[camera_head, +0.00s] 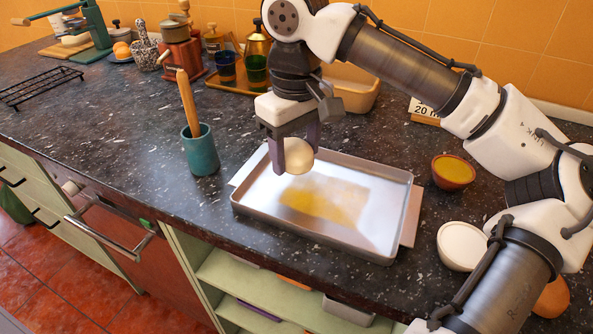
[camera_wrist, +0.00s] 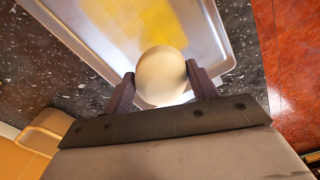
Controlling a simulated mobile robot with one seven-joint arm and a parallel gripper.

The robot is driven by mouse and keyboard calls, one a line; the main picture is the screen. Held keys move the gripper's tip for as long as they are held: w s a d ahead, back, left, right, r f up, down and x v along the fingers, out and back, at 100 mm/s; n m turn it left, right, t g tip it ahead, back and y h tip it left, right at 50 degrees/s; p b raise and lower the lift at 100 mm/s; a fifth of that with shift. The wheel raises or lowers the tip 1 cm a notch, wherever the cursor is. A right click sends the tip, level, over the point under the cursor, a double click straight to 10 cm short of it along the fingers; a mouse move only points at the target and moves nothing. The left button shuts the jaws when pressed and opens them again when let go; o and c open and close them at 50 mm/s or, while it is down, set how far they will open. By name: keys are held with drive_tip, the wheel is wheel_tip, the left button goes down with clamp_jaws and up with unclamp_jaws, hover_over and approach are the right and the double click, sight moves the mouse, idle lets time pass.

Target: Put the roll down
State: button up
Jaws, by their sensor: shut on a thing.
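The roll (camera_head: 299,157) is a pale, round ball of dough, held between the fingers of my gripper (camera_head: 296,150). In the wrist view the roll (camera_wrist: 161,75) sits between the two dark fingertips of my gripper (camera_wrist: 162,82), which are shut on it from both sides. Below it is a shallow metal baking tray (camera_head: 395,215) with a yellow patch on its floor. The roll is over the back left part of the tray; whether it touches the tray I cannot tell. The tray also shows in the wrist view (camera_wrist: 205,50).
A teal pot (camera_head: 201,153) with a wooden rolling pin stands left of the tray. A bowl of yellow liquid (camera_head: 453,172) and a white bowl (camera_head: 461,246) are to its right. A beige basin (camera_head: 352,92) is behind. The tray floor is otherwise empty. The counter's front edge is close.

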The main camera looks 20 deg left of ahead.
sight(296, 186)
drive_tip(key=shift+f, duration=2.35)
drive_tip(key=shift+f, duration=0.15)
drive_tip(key=o, duration=1)
wheel_tip(296, 186, up, 12)
drive_tip(key=shift+r, duration=0.15)
